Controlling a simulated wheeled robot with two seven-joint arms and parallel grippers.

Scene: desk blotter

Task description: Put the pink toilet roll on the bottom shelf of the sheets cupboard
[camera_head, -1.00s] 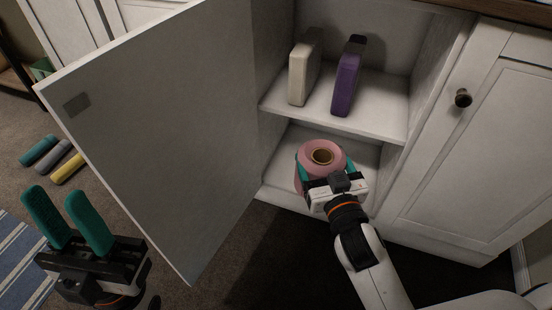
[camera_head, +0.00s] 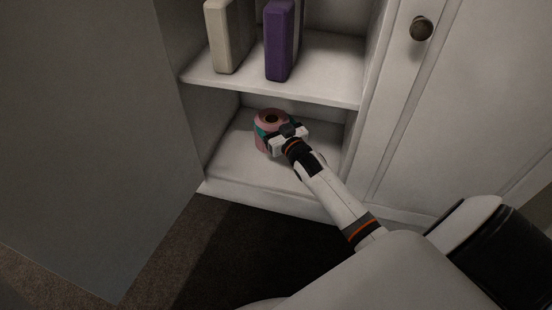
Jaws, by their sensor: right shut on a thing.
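The pink toilet roll (camera_head: 268,117) stands upright inside the cupboard, at or just over the bottom shelf (camera_head: 238,160); I cannot tell whether it touches. My right gripper (camera_head: 272,134) reaches in from the front right and is shut on the pink toilet roll, its teal fingers around the sides. The gripper hides the roll's lower right part. The cupboard's upper shelf (camera_head: 310,75) is above the roll. My left gripper is out of view.
A cream folded sheet (camera_head: 228,38) and a purple one (camera_head: 280,40) stand on the upper shelf. The open cupboard door (camera_head: 90,120) fills the left. A closed door with a round knob (camera_head: 421,28) is at the right. The bottom shelf is otherwise clear.

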